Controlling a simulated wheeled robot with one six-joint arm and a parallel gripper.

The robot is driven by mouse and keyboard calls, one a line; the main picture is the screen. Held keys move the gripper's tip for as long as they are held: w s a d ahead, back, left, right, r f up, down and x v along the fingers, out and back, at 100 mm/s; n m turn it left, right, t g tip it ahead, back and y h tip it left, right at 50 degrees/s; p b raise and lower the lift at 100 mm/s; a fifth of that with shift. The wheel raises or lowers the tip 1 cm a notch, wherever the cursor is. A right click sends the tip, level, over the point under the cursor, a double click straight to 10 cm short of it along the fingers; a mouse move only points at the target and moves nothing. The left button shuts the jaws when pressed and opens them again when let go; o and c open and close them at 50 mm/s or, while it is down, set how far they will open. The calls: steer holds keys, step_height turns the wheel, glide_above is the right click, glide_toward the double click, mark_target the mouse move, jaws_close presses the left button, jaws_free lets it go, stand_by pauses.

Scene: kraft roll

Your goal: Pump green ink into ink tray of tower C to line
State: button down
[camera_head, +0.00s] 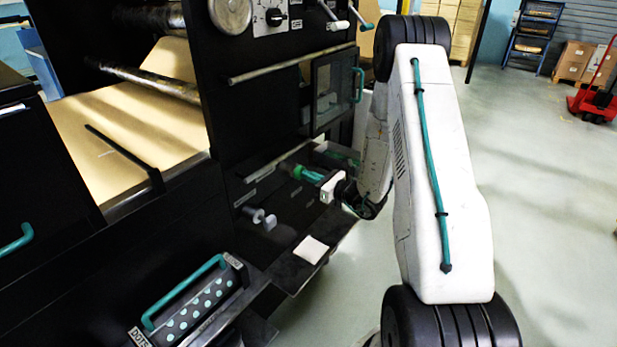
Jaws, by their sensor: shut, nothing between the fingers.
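My gripper (328,189) is small in the picture, at the end of my white arm, in front of the black press tower. It is shut with nothing held. A green cylindrical part (309,174), maybe the ink pump, lies just left of it; I cannot tell whether they touch. A dark tray-like box (338,152) with a green strip sits behind and above the gripper, below a small windowed door. Tower lettering, a fill line and any ink level are too small to read or hidden.
A windowed door (335,90) with a teal handle is above the gripper. A grey knob (264,219) and a white pad (311,250) on a dark ledge are lower left. A dotted roller (193,308) with a teal handle is in front. Open floor (545,220) lies right.

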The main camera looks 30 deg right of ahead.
steer(key=v, duration=1.3)
steer(key=v, duration=0.3)
steer(key=shift+s, duration=0.25)
steer(key=x, duration=1.4)
steer(key=shift+f, duration=0.15)
